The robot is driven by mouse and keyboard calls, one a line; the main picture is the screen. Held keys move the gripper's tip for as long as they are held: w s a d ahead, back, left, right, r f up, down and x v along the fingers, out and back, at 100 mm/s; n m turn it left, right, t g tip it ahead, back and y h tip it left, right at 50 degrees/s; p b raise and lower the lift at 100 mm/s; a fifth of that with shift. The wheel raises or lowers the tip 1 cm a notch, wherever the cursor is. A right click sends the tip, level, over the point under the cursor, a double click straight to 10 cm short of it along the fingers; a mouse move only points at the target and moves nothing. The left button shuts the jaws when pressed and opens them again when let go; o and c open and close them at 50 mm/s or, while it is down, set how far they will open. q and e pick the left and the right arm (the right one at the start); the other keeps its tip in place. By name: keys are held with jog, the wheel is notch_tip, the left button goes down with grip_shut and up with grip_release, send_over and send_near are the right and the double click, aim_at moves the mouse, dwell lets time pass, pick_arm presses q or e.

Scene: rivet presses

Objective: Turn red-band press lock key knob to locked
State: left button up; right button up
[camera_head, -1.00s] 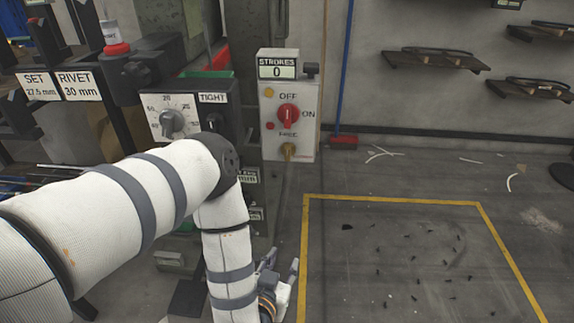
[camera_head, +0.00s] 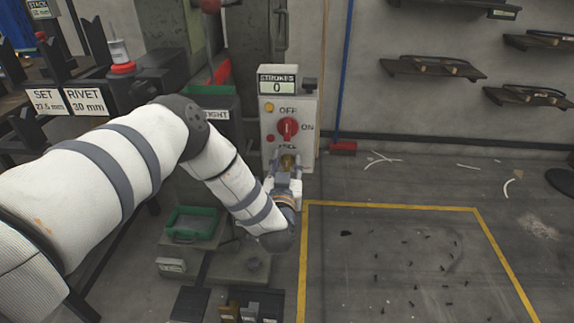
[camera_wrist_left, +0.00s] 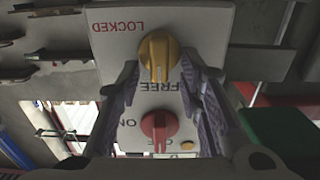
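The brass-yellow lock key knob (camera_head: 288,161) is low on the front of a light grey control box (camera_head: 271,125). In the left wrist view, which is upside down, the knob (camera_wrist_left: 158,56) has its ridge in line with the FREE label, while LOCKED is printed off to one side. My left gripper (camera_head: 287,172) is right at the knob, with its fingers (camera_wrist_left: 161,78) apart on either side of it. I cannot tell whether they touch it. My right gripper is out of view.
A red switch (camera_head: 288,128) with OFF and ON labels sits just above the knob, and a STROKES display (camera_head: 277,86) reads 0. A green-rimmed tray (camera_head: 191,210) is at lower left. The yellow-outlined floor area (camera_head: 390,205) at right holds only small scattered bits.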

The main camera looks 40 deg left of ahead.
pick_arm(q)
grip_shut()
